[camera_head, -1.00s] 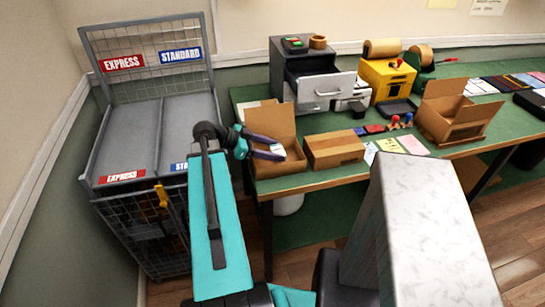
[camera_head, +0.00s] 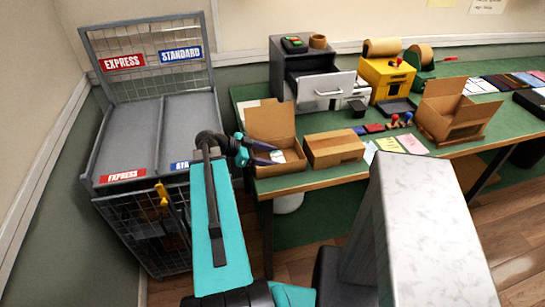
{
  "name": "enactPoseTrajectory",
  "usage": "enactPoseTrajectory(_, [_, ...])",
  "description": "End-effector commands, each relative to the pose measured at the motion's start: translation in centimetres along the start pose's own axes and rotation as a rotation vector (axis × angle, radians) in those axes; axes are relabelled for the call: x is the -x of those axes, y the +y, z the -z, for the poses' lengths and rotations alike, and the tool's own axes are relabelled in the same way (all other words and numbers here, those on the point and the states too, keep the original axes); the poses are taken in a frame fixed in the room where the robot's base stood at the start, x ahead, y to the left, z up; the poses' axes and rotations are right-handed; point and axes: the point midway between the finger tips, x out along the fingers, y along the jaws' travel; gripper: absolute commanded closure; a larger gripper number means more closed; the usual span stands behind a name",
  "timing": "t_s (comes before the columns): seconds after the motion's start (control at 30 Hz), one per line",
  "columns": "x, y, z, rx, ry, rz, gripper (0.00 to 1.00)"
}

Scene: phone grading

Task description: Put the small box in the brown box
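An open brown box (camera_head: 272,121) stands at the near left corner of the green table with its flaps up. A small white thing (camera_head: 278,156), probably the small box, lies inside it; its shape is too small to make out fully. My gripper (camera_head: 268,155) reaches into this box from the left, its dark purple fingers apart. The fingertips are close to the white thing; I cannot tell whether they touch it.
A closed brown carton (camera_head: 335,149) stands right of the open box. Another open carton (camera_head: 453,110) stands farther right. A grey drawer unit (camera_head: 310,75) with an open drawer is behind. A sorting rack (camera_head: 125,140) labelled EXPRESS and STANDARD stands left.

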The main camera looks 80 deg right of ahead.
Motion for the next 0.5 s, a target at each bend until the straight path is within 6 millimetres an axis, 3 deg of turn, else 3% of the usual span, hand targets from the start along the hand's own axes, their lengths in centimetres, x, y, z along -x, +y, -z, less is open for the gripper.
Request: enactPoseTrajectory(0.5, [0.26, 0.01, 0.17, -0.001, 0.000, 0.000, 0.38])
